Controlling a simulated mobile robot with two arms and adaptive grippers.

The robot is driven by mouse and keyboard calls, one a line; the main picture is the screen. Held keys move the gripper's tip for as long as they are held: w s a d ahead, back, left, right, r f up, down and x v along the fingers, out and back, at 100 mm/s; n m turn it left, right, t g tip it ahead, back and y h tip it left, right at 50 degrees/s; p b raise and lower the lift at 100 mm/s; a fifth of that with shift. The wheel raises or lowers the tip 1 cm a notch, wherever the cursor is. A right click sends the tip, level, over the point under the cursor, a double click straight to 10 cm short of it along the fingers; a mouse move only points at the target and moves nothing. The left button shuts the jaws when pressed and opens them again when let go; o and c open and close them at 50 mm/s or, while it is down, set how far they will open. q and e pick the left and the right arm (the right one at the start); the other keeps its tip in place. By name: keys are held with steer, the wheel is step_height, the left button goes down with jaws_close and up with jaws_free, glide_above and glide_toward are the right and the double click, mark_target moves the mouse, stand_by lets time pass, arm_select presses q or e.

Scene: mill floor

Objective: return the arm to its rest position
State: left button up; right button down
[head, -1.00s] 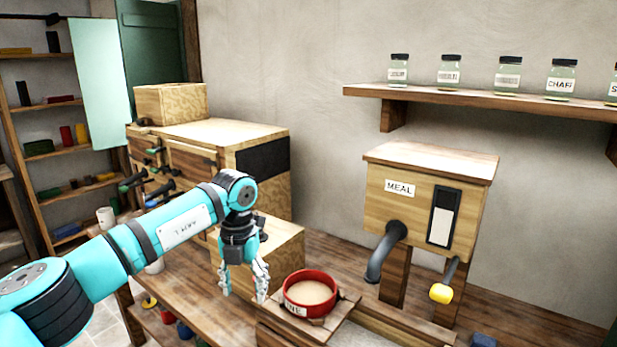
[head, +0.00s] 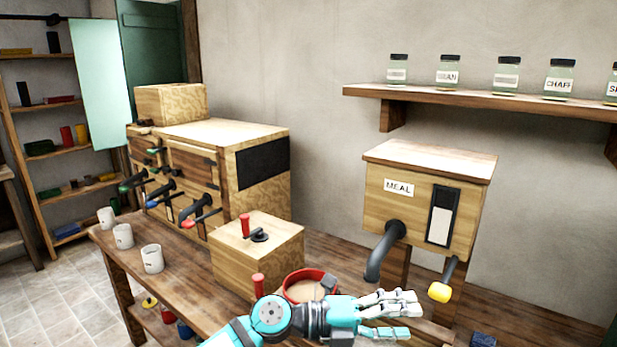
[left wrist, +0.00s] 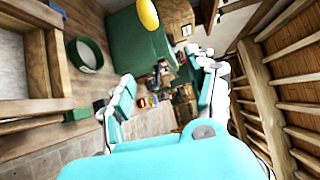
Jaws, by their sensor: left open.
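My left arm comes in at the bottom of the head view. Its gripper (head: 402,316) points to the right, with its fingers apart and nothing between them. It is in front of the red-rimmed bowl (head: 300,281) and hides part of it. In the left wrist view the two fingers of the gripper (left wrist: 165,88) stand wide apart over a view of the room. My right gripper is in neither view.
A wooden box with a red-handled crank (head: 258,255) stands left of the bowl. The MEAL box (head: 420,205) with a dark spout and yellow knob (head: 440,292) stands at right. White cups (head: 152,259) line the table's left. Jars (head: 449,72) stand on a wall shelf.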

arm_select(q)
steer(key=w+a+r+n+t+y, duration=0.1)
steer(key=w+a+r+n+t, duration=0.1)
steer(key=a+n+t, duration=0.5)
steer(key=w+a+r+n+t+y, duration=0.15)
steer(key=a+n+t, duration=0.25)
steer(key=n+t, duration=0.6)
steer(key=s+a+f+n+g+y, duration=0.3)
steer(key=s+a+f+n+y, duration=0.1)
steer(key=a+f+n+y, duration=1.15)
steer(key=s+a+f+n+g, duration=0.1)
steer(key=s+a+f+g, duration=0.3)
steer(key=s, duration=0.4)
steer(key=s+a+f+g, duration=0.25)
steer(key=s+f, duration=0.35)
steer(key=s, duration=0.3)
steer(key=s+a+f+n+g, duration=0.1)
steer(key=s+a+f+g, duration=0.2)
steer(key=s+f+g, duration=0.35)
step_height(320, 180, down, 22)
steer(key=s, duration=0.2)
steer(key=s+a+f, duration=0.3)
steer(key=s+f, duration=1.4)
steer(key=f, duration=0.1)
steer(key=shift+s+g+h, duration=0.3)
steer(key=shift+s, duration=0.05)
steer(key=shift+m, duration=0.25)
